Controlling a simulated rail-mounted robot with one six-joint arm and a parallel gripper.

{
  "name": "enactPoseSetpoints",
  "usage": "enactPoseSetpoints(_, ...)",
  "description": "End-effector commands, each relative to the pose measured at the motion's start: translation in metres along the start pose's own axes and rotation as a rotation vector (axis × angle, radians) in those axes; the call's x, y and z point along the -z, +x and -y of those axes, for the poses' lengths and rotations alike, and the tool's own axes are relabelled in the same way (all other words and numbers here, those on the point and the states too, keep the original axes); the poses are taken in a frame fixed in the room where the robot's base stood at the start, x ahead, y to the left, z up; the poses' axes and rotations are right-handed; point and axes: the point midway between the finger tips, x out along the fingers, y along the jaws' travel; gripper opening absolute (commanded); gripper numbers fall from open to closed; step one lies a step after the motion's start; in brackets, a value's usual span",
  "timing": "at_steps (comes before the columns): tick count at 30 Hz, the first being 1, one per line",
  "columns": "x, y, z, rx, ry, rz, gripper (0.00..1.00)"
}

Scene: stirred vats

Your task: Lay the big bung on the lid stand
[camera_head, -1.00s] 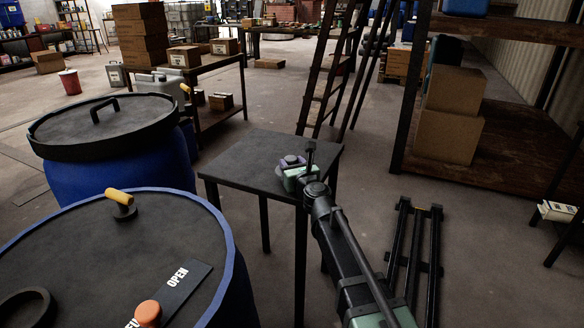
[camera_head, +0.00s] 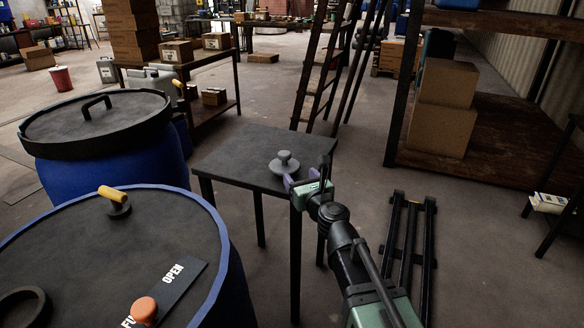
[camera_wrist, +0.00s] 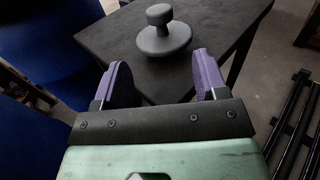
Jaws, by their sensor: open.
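The big bung (camera_head: 284,164) is a grey disc with a round knob on top. It lies upright on the small dark square table that appears to be the lid stand (camera_head: 235,155), near its front right edge. In the wrist view the bung (camera_wrist: 161,40) sits beyond the fingertips, on the dark top of the stand (camera_wrist: 112,37). My gripper (camera_head: 304,180) has purple fingers. It is open and empty, at the right front edge of the stand and apart from the bung. In the wrist view my gripper (camera_wrist: 161,76) shows a clear gap between its fingers.
A blue vat (camera_head: 228,262) with a yellow handle, an orange knob and a dark ring fills the lower left. A second lidded blue vat (camera_head: 105,170) stands behind it. A ladder (camera_head: 322,70) and a shelf with boxes (camera_head: 440,110) stand behind and right. Black rails (camera_head: 408,235) lie on the floor.

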Motion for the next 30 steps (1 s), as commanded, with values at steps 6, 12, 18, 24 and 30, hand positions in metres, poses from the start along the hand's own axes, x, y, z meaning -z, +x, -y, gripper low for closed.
enactPoseSetpoints(6, 0.000, -0.010, 0.000, 0.000, 0.000, 0.000, 0.66)
enactPoseSetpoints(12, 0.006, -0.017, -0.007, -0.087, -0.231, -0.027, 0.66)
enactPoseSetpoints(18, 0.092, -0.088, -0.014, -0.694, -1.369, -0.228, 0.66)
enactPoseSetpoints(24, 0.168, -0.224, 0.054, -1.687, -1.979, -0.420, 0.66)
enactPoseSetpoints(30, 0.172, -0.263, 0.075, -1.994, -1.980, -0.435, 0.66)
